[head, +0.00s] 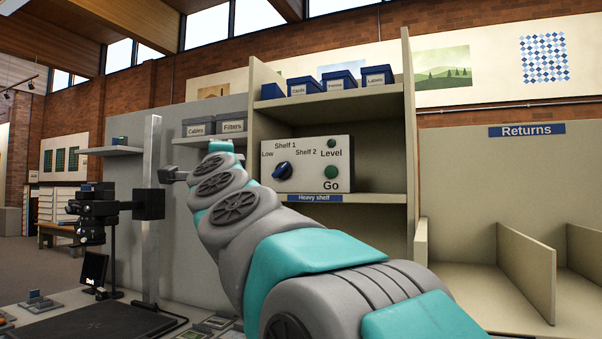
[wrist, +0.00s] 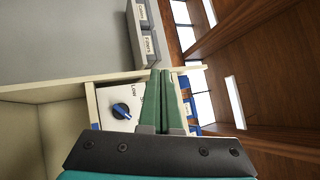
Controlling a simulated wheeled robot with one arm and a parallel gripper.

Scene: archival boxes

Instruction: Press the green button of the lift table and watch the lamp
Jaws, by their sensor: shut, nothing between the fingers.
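The control panel (head: 309,150) is a light board with dark edges on the shelf unit. Its green Go button (head: 331,173) is at the lower right. The small Level lamp (head: 331,143) above it looks dark green and unlit. A blue knob (head: 283,171) sits at the left among the Low, Shelf 1 and Shelf 2 labels. My gripper (wrist: 161,72) is shut and empty, its green fingers together in the wrist view. The panel (wrist: 112,121) and knob (wrist: 122,110) show left of the fingers there; the button and lamp are hidden. My arm reaches up left of the panel in the head view.
Blue boxes (head: 339,80) stand on the shelf above the panel. Grey boxes (head: 233,125) sit on a shelf to the left. A camera stand (head: 151,215) rises at the left. Open Returns bays (head: 490,270) lie at the right.

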